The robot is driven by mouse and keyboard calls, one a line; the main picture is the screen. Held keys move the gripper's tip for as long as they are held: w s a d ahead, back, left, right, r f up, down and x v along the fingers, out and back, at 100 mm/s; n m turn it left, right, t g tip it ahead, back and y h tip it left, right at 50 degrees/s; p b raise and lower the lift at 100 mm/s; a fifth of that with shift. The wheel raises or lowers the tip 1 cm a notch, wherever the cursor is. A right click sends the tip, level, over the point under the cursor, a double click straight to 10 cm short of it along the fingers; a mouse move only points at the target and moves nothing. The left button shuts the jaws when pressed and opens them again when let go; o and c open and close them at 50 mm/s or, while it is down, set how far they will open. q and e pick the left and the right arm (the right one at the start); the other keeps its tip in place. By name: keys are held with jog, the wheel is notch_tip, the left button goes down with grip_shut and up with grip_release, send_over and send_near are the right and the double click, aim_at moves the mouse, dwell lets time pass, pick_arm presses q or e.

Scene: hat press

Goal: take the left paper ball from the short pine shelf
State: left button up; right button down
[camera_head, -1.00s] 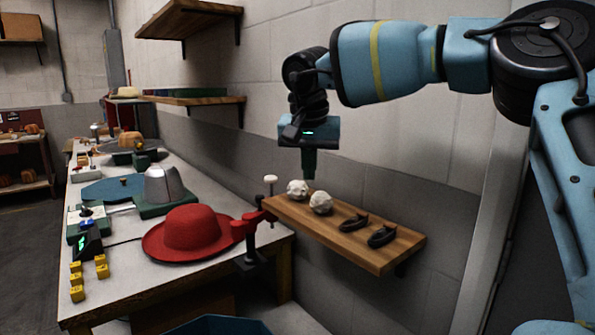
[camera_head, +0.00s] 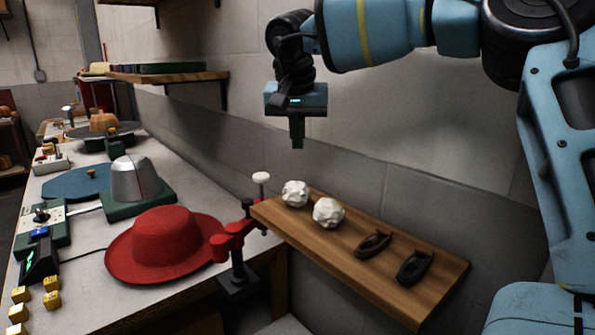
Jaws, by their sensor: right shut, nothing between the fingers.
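The short pine shelf (camera_head: 335,252) is fixed to the wall at the centre right. The left paper ball (camera_head: 295,193), white and crumpled, lies near the shelf's left end. A second paper ball (camera_head: 328,212) lies just right of it, close to it. My right gripper (camera_head: 298,146) points down above the left paper ball, with a clear gap between its fingertips and the ball. It is shut and empty. My left gripper is not in view.
Two dark clip-like objects (camera_head: 373,245) (camera_head: 414,267) lie on the shelf's right half. A red clamp arm with a white knob (camera_head: 261,178) stands just left of the shelf. A red hat (camera_head: 167,240) and a metal hat block (camera_head: 137,180) are on the workbench (camera_head: 100,272). Higher wall shelves (camera_head: 172,78) are at the back left.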

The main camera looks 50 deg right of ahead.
aim_at(296, 194)
jog(key=shift+f, duration=0.2)
jog(key=x, duration=0.8)
jog(key=shift+f, duration=0.2)
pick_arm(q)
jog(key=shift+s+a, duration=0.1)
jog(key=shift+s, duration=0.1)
pick_arm(e)
jog(key=shift+w+d+f, duration=0.15)
jog(key=shift+d+f, duration=0.05)
jog(key=shift+f, duration=0.3)
